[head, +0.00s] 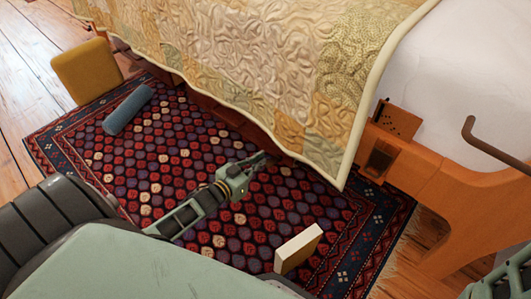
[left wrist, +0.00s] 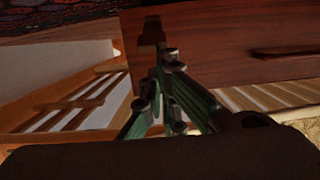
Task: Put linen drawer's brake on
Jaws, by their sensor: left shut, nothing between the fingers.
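The linen drawer shows in the left wrist view as a dark reddish-brown wooden front (left wrist: 225,35) with a dark bar handle (left wrist: 285,52). A small brown upright tab (left wrist: 152,30) stands before its left part; I cannot tell for sure whether it is the brake. My left gripper (left wrist: 167,58) is shut and empty, its tips just below this tab; I cannot tell if they touch it. In the head view the left gripper (head: 263,159) reaches low over the rug to the bed's side, under the quilt's edge. The quilt hides most of the drawer there. Part of my right gripper (head: 512,277) shows at the lower right edge; its fingertips are out of sight.
The patterned rug (head: 180,150) lies along the bed. A blue bolster (head: 128,110), a yellow block-shaped seat (head: 86,70) and a small cream block (head: 298,249) rest around it. The quilt (head: 250,60) hangs above my left gripper. The orange bed frame (head: 440,190) stands right.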

